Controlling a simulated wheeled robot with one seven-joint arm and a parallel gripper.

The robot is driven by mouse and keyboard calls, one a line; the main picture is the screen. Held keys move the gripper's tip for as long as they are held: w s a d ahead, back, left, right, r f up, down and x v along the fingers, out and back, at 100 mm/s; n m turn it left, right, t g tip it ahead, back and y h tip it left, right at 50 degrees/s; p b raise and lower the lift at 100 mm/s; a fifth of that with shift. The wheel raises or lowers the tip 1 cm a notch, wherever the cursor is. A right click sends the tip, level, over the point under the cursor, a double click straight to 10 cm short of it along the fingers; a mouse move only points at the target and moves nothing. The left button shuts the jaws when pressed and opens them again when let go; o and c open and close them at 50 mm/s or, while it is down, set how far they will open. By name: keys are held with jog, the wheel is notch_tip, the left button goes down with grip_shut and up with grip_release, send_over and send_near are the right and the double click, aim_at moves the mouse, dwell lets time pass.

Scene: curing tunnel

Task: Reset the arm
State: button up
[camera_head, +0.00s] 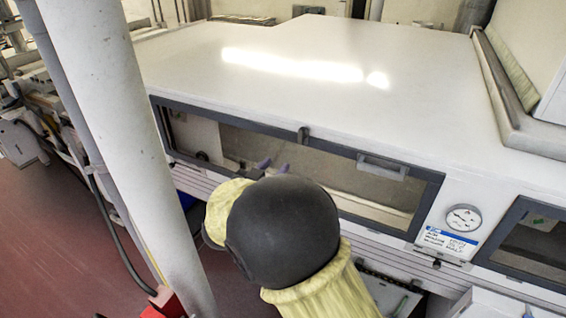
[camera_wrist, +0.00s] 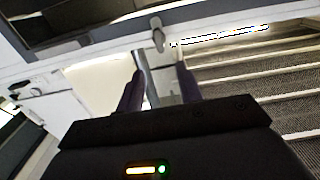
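My gripper (camera_head: 274,166) is in front of the windowed side of a large white machine, its two purple-grey fingertips just showing past the dark round joint of my arm. In the wrist view, my gripper (camera_wrist: 158,80) has its two dark fingers apart with a clear gap. A grey bar (camera_wrist: 146,72) shows between them, nearer the left finger; I cannot tell how far beyond the fingers it lies. Nothing is seen clamped. My arm is bent, with yellow-covered links, and hides the lower part of the machine's side.
The white machine (camera_head: 300,60) has a dark-framed window (camera_head: 330,180), a latch (camera_head: 304,134), a handle (camera_head: 384,167) and a round gauge (camera_head: 464,217). A pale pillar (camera_head: 120,120) stands close at left. Red floor (camera_head: 50,240) is open beyond it. In the wrist view, slatted surfaces (camera_wrist: 250,85) lie at right.

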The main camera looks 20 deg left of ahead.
jog(key=s, duration=0.2)
jog(key=shift+s, duration=0.35)
jog(key=shift+w, duration=0.1)
jog(key=w+d+f+n+g+y, duration=0.1)
jog(key=w+d+g+y, duration=0.15)
jog(key=w+d, duration=0.5)
jog(key=d+f+n+g+y, duration=0.1)
jog(key=d+f+g, duration=0.35)
jog(key=d, duration=0.75)
jog(key=s+d+f+g+h, duration=0.1)
jog(key=s+d+f+g, duration=0.2)
jog(key=s+d, duration=0.6)
jog(key=s+d+f+m+g+h, duration=0.1)
jog(key=s+d+f+g, duration=0.2)
jog(key=s+d, duration=0.7)
jog(key=shift+s+d+g, duration=0.15)
jog(key=shift+d+g, duration=0.95)
jog(key=shift+g, duration=0.1)
